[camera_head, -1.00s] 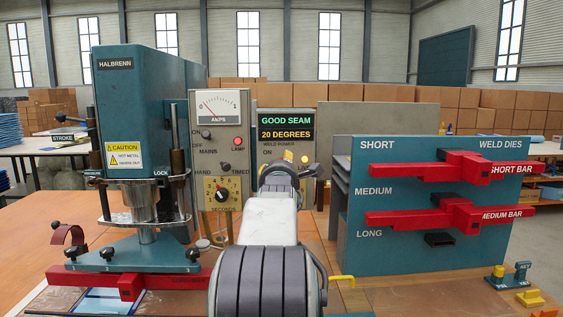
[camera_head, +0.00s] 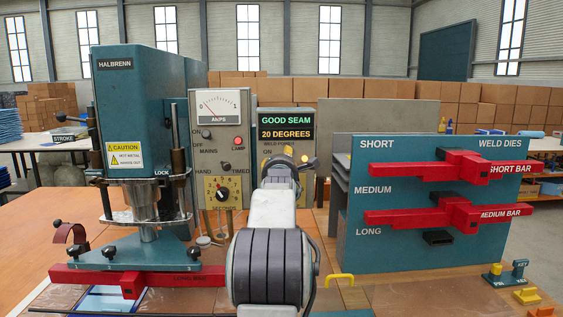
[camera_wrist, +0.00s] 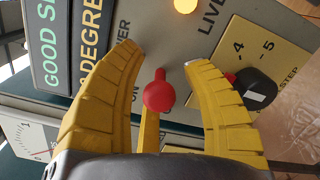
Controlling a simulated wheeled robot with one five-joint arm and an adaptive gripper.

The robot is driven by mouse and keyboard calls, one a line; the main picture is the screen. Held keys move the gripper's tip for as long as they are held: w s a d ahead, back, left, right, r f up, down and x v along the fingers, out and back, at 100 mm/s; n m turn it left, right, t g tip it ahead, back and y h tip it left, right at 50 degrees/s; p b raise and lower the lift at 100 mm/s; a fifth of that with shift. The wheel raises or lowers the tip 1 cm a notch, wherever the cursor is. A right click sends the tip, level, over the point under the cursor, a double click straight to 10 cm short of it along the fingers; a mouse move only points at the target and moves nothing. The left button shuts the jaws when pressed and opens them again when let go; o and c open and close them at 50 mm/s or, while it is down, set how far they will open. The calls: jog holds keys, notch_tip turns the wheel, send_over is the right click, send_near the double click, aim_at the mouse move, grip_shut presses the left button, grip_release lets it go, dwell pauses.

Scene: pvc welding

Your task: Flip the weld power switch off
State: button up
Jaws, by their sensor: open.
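The weld power switch has a red ball-ended lever (camera_wrist: 159,95) in the wrist view, beside the ON lettering on the grey panel (camera_wrist: 165,35). My gripper (camera_wrist: 163,55) is open, with one yellow finger on each side of the red ball. The ball shows a gap to both fingers. I cannot tell how deep between the fingers it sits. In the head view my gripper (camera_head: 289,154) is at the weld power panel, below the 20 DEGREES display (camera_head: 286,133), and my arm hides the lever.
An amber lamp (camera_wrist: 186,5) glows on the panel. A yellow step plate with a black knob (camera_wrist: 256,90) is close to the right finger. The teal Halbrenn welder (camera_head: 145,110) stands left, and the weld dies rack (camera_head: 400,250) stands right.

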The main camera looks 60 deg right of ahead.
jog(key=shift+c, duration=0.2)
grip_shut()
dwell(0.3)
